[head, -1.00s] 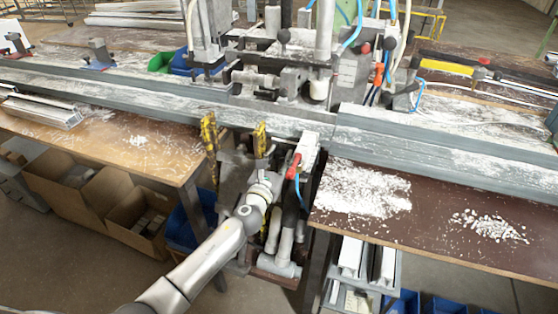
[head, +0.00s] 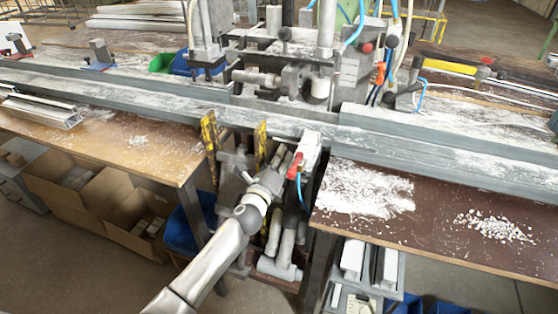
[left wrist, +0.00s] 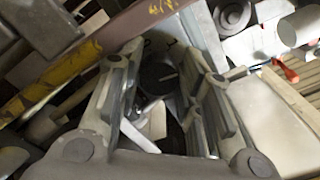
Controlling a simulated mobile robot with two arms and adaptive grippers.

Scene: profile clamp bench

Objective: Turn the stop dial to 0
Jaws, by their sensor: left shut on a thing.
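My left gripper (head: 277,170) reaches in under the front edge of the bench, between the yellow uprights and a red-handled part. In the left wrist view its two fingers (left wrist: 158,85) stand on either side of a dark round piece, which looks like the stop dial (left wrist: 156,72). The gripper is shut on it. A pale piece (left wrist: 150,122) shows between the fingers, nearer the palm. My right gripper is not in view.
Yellow uprights (head: 209,135) stand close left of my gripper. The red handle (head: 294,166) and a blue hose (head: 299,190) are close on its right. The long grey rail (head: 400,146) runs above. White chips (head: 365,190) lie on the right table.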

